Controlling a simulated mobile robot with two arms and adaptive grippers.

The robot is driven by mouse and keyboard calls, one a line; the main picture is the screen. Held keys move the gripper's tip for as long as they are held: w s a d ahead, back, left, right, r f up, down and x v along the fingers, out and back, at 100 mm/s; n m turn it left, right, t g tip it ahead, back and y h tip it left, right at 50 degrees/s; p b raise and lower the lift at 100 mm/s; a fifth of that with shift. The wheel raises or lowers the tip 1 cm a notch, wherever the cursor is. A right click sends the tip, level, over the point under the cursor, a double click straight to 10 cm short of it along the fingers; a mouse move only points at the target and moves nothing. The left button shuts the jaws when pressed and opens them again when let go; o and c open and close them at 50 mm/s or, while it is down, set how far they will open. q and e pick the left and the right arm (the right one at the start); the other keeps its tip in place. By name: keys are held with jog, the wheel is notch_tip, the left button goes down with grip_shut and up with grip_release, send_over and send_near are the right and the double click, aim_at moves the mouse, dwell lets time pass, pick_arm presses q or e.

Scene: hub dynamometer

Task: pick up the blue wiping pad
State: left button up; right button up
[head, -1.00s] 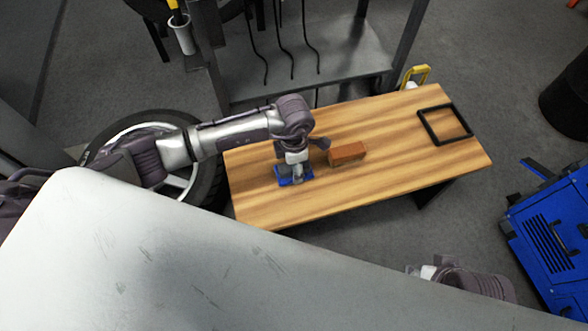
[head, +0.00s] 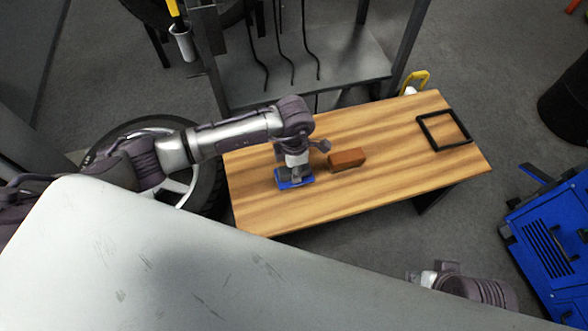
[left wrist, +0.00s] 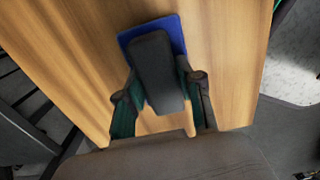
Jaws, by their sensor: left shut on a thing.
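The blue wiping pad (head: 297,184) is a flat blue slab with a dark grey block on top, at the left end of the wooden table (head: 400,160). My left gripper (head: 292,172) is over it and shut on the grey block. In the left wrist view, the pad's blue edge (left wrist: 172,28) shows beyond the block, and the fingers (left wrist: 160,82) are on both sides of it. The pad appears at table level; I cannot tell whether it touches the wood. My right gripper (head: 424,278) shows only in part at the lower right, away from the table.
A reddish-brown block (head: 347,159) lies just right of the pad. A black square frame (head: 444,130) lies at the table's right end. A wheel with a tyre (head: 205,192) stands left of the table, and a grey metal stand (head: 305,80) behind it. The table's middle right is clear.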

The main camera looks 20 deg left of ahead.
pick_arm(q)
notch_tip(320, 180, up, 3)
jog(key=shift+w+r+p, duration=0.1)
jog(key=shift+r+p, duration=0.1)
jog(key=shift+p, duration=0.2)
jog(key=w+d+r, duration=0.6)
jog(key=w+d, duration=0.1)
jog(key=w, duration=0.1)
jog(key=shift+w+d, duration=0.25)
jog(key=shift+d, duration=0.15)
jog(key=shift+r, duration=0.1)
